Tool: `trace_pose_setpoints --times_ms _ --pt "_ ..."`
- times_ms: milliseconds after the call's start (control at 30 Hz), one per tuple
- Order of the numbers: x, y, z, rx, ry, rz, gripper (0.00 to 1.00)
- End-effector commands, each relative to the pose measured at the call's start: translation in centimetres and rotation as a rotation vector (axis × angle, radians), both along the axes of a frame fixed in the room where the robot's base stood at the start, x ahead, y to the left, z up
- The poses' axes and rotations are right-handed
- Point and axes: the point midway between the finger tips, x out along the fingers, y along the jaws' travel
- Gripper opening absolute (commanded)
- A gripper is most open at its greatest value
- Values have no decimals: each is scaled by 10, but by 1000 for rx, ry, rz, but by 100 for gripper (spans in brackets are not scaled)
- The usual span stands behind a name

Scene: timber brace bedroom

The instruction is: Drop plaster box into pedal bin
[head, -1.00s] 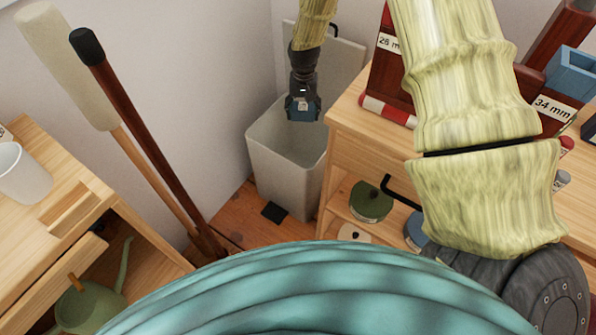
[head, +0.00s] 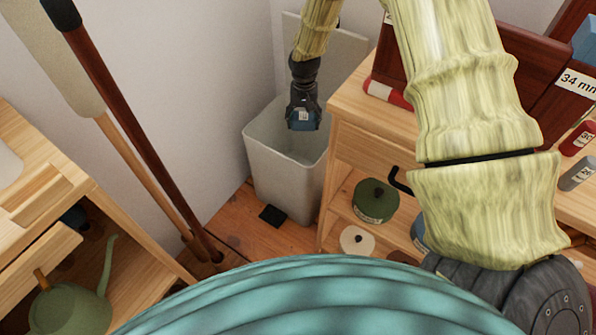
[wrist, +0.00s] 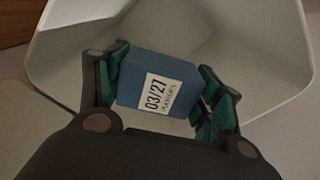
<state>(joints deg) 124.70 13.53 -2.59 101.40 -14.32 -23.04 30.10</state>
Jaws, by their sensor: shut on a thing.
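The plaster box is a small blue box (wrist: 158,82) with a white label reading "03/27" in the wrist view. My gripper (head: 303,118) is shut on it, with the dark green finger pads on both sides of the box. In the head view the blue box (head: 302,121) shows below my gripper, at the mouth of the pedal bin. The pedal bin (head: 285,178) is light grey, with its lid (head: 342,55) raised against the wall and a black pedal (head: 271,215) at its foot. In the wrist view the bin's walls (wrist: 75,50) surround the box.
A wooden cabinet (head: 350,120) stands right of the bin, with a green pot (head: 375,200) on its lower shelf. Long-handled tools (head: 125,120) lean at the left. A wooden unit (head: 120,225) with a green watering can (head: 75,300) stands at lower left.

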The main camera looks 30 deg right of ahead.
Motion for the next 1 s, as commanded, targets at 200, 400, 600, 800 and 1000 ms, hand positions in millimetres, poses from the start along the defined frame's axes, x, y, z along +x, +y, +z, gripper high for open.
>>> trace_pose_setpoints --times_ms 200,400,600,800,1000 --pt "0 0 -2 0 0 0 42" --pt "0 0 -2 0 0 -1 85" --pt "0 0 -2 0 0 -1 92" --pt "0 0 -1 0 0 -1 92" --pt "0 0 12 0 -1 -1 92"
